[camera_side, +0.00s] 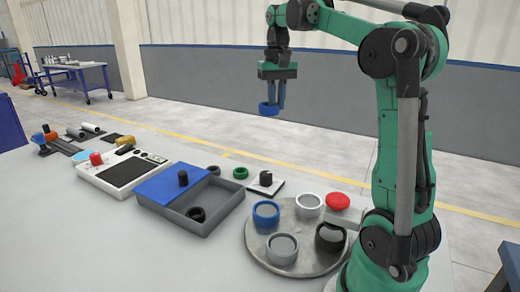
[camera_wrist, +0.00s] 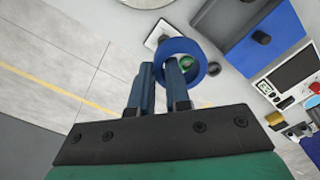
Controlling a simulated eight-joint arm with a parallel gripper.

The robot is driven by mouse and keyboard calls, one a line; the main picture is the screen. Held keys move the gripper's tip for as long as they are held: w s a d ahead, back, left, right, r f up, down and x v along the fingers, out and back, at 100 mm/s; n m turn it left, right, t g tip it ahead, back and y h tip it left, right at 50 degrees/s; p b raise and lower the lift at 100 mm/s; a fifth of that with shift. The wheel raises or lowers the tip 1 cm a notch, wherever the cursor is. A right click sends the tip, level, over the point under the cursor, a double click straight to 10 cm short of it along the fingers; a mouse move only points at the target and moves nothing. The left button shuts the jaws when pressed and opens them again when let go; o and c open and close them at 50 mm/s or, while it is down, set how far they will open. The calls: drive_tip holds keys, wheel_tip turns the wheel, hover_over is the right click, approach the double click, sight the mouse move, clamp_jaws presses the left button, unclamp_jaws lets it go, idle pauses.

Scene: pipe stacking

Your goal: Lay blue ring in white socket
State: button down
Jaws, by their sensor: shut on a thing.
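My gripper (camera_side: 275,96) hangs high above the back of the table, with its fingers pointing down. It is shut on the blue ring (camera_side: 268,110), which sits at the fingertips. The ring also shows large at the fingertips in the wrist view (camera_wrist: 181,45). The white socket (camera_side: 309,201) is a round cup at the back of a grey round plate (camera_side: 258,246), to the right of and well below the ring in the side view. I see no ring in it, though its inside is small in the picture.
The plate also carries a blue socket (camera_side: 266,212), a grey socket (camera_side: 282,247) and a black socket (camera_side: 330,236). A red knob (camera_side: 337,201) stands by the plate's right edge. A grey tray (camera_side: 210,213) with a blue lid, a small green ring (camera_side: 240,173) and a post on a white base (camera_side: 265,180) stand left.

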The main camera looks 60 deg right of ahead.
hover_over(315, 201)
wheel_tip(315, 201, down, 20)
drive_tip(key=shift+s, duration=0.1)
idle(0.6)
drive_tip(key=shift+f, duration=0.1)
drive_tip(key=shift+f, duration=0.35)
drive_tip(key=c, duration=0.9)
unclamp_jaws()
drive_tip(key=shift+o, duration=0.2)
drive_tip(key=shift+r, duration=0.1)
